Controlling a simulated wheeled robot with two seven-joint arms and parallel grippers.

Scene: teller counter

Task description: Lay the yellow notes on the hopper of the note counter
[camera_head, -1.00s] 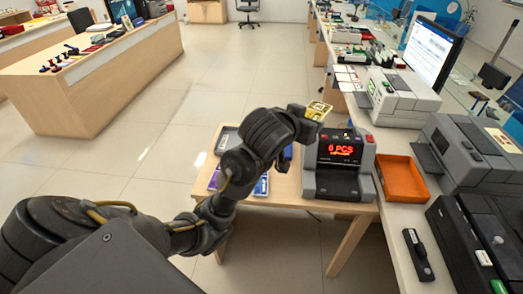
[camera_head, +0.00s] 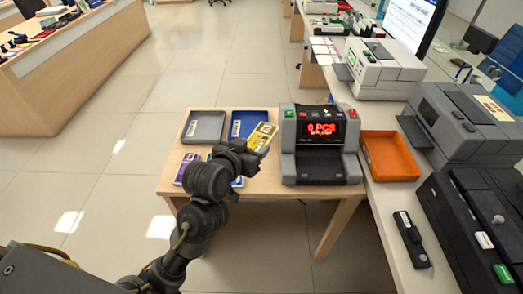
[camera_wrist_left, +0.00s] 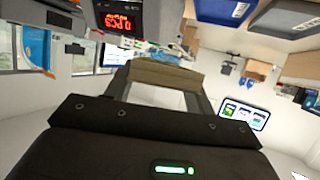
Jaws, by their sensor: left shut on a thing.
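The yellow notes (camera_head: 262,137) are a small banded bundle, held tilted in my left gripper (camera_head: 249,148) in the head view. The gripper is shut on them, just left of the note counter, above the small wooden table. In the left wrist view the notes (camera_wrist_left: 165,75) show as a tan edge between the fingers. The note counter (camera_head: 321,146) is grey and black with a red "0 PCS" display, and stands on the table's right part. Its display side (camera_wrist_left: 118,20) shows upside down in the left wrist view. My right gripper is not in view.
On the small table (camera_head: 265,186) lie a grey tray (camera_head: 203,126), a blue tray (camera_head: 236,130) and purple notes (camera_head: 183,170). An orange tray (camera_head: 390,156) sits right of the counter, beside grey machines (camera_head: 465,120) and a black handheld device (camera_head: 411,240).

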